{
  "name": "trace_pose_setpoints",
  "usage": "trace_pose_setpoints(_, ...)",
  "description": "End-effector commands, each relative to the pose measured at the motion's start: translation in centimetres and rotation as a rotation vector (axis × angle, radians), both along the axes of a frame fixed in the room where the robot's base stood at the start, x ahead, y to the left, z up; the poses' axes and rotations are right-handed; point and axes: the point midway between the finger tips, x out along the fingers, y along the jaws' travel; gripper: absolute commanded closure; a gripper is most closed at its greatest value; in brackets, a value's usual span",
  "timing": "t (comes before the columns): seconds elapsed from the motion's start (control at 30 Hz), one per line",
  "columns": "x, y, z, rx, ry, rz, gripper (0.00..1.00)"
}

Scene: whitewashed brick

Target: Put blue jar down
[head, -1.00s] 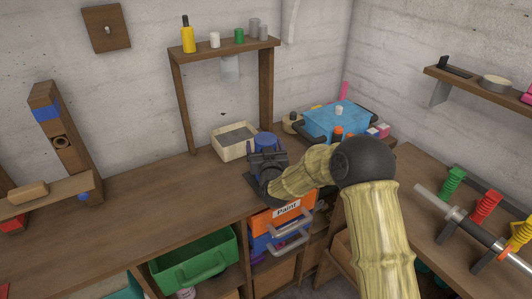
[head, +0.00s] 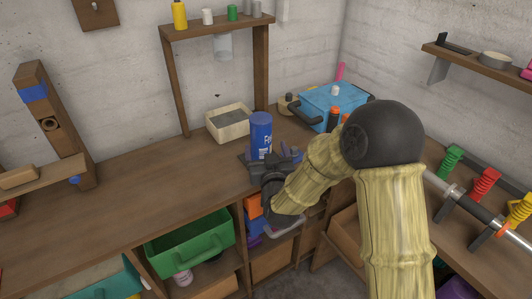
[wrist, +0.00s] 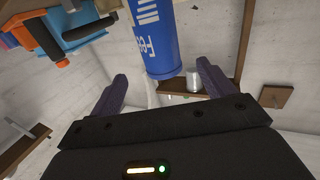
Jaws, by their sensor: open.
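The blue jar (head: 261,132) is upright on the wooden workbench (head: 150,178), in the middle of the head view. It has white lettering, and its lower end is hidden behind my gripper. My gripper (head: 268,163) is open at the near side of the jar, low over the bench's front part. In the wrist view the jar (wrist: 160,45) shows at the top, beyond and between the two spread fingers. I see a gap between each finger and the jar there.
A cream tray (head: 229,135) stands behind the jar, left of it. A blue toolbox (head: 325,98) is behind right. A wooden rack (head: 220,24) with small containers rises at the back. A green bin (head: 190,245) is below. The bench left of the jar is clear.

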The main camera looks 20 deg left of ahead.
Motion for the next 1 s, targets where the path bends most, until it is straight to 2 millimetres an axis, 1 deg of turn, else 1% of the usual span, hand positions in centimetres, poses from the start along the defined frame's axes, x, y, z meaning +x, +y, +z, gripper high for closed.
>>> trace_pose_setpoints(0.8, 0.0, -0.1, 0.0, 0.0, 0.001, 0.0, 0.19)
trace_pose_setpoints(0.87, 0.0, -0.3, 0.0, -0.005, 0.008, 0.0, 0.19)
trace_pose_setpoints(0.93, 0.2, -1.0, -0.1, -0.02, 0.03, 0.0, 0.19)
trace_pose_setpoints(1.0, 0.5, -2.1, -0.3, -0.047, 0.072, -0.001, 0.19)
